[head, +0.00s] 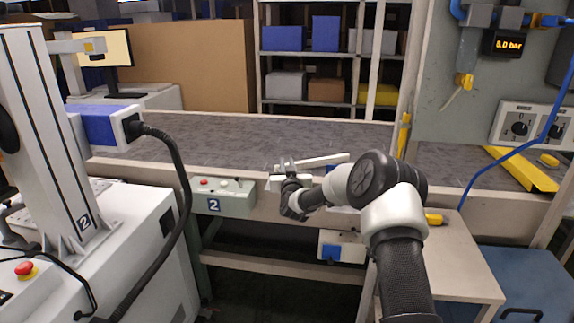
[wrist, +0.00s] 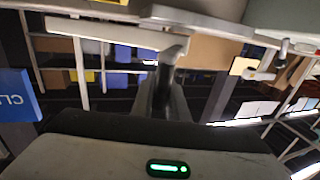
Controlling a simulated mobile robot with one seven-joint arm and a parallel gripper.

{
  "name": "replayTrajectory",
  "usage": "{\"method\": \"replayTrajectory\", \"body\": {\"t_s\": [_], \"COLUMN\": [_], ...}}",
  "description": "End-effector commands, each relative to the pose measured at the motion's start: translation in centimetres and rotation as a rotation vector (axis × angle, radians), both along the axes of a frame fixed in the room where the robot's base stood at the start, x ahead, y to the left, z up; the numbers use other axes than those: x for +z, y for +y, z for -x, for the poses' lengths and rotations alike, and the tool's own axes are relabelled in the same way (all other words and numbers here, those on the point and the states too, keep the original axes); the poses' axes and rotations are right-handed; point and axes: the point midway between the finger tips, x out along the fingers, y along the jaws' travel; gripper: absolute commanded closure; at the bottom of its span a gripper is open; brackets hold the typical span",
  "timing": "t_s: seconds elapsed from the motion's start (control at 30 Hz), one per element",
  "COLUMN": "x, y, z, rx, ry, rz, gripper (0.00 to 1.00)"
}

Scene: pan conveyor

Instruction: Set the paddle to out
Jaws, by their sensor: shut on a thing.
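The paddle (head: 322,159) is a pale, flat bar at the front edge of the grey conveyor (head: 235,140), reaching right and slightly back over the belt. In the wrist view, the pale bar (wrist: 105,31) runs across the upper left, ending in a grey bent part at the fingers. My gripper (head: 287,166) is at the bar's left end, fingers pointing up, shut on the paddle. It also shows in the wrist view (wrist: 163,88). The exact grip is small and partly hidden. Any "out" marking is not legible.
A control box (head: 222,198) marked 2 hangs on the conveyor front, left of my gripper. A yellow bar (head: 521,169) lies at the right. A white machine with a black cable stands at left. The belt left of the paddle is clear.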

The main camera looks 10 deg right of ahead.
Motion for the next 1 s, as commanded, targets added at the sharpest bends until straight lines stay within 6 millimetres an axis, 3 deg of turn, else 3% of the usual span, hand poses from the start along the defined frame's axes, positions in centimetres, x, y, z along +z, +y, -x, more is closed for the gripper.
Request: {"method": "replayTrajectory", "body": {"t_s": [0.03, 0.37, 1.0], "x": [0.0, 0.0, 0.0], "y": [0.9, 1.9, 4.0], "z": [0.1, 0.2, 0.2], "rx": [0.006, -0.056, -0.33], "ry": [0.001, 0.003, 0.003], "rz": [-0.001, -0.002, -0.003], "gripper": [1.0, 1.0, 1.0]}}
